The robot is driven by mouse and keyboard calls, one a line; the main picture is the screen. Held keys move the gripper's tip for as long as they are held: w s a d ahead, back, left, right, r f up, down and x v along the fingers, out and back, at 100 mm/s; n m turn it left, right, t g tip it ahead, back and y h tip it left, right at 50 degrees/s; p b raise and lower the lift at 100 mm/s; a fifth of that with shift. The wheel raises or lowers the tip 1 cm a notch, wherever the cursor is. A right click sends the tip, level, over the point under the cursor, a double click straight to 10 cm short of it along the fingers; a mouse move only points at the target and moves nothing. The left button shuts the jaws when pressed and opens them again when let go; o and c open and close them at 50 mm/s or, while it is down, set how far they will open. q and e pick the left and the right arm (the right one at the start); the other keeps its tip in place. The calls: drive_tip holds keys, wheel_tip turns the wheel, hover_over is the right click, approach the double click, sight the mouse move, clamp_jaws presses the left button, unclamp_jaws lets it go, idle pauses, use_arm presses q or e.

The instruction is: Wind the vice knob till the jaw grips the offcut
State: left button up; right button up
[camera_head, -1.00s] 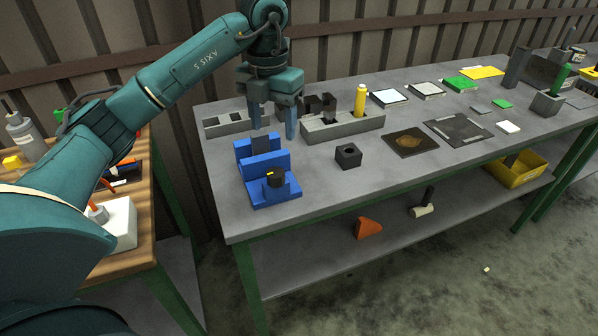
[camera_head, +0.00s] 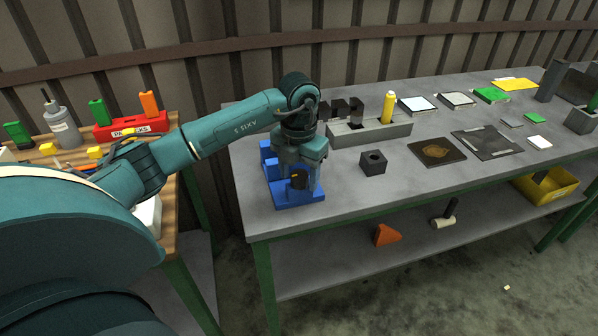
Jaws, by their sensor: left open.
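The blue vice (camera_head: 296,201) stands on the near left corner of the grey workbench. Its dark round knob (camera_head: 299,182), with a small yellow mark, faces the front edge. My left gripper (camera_head: 302,177) is open and pointing down at the knob, overlapping it in the picture; I cannot tell whether the fingers touch it. The gripper hides most of the vice jaws, so the offcut and any gap at the jaw are out of sight. My right gripper is not in view.
A grey rack (camera_head: 370,132) with dark pieces and a yellow bottle (camera_head: 388,108) stands just behind and right of the vice. A dark block with a hole (camera_head: 373,163) sits right of it. The bench front between them is clear. A wooden table (camera_head: 95,150) is at left.

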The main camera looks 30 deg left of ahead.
use_arm(q)
drive_tip(key=shift+c, duration=0.6)
drive_tip(key=c, duration=0.7)
drive_tip(key=shift+c, duration=0.8)
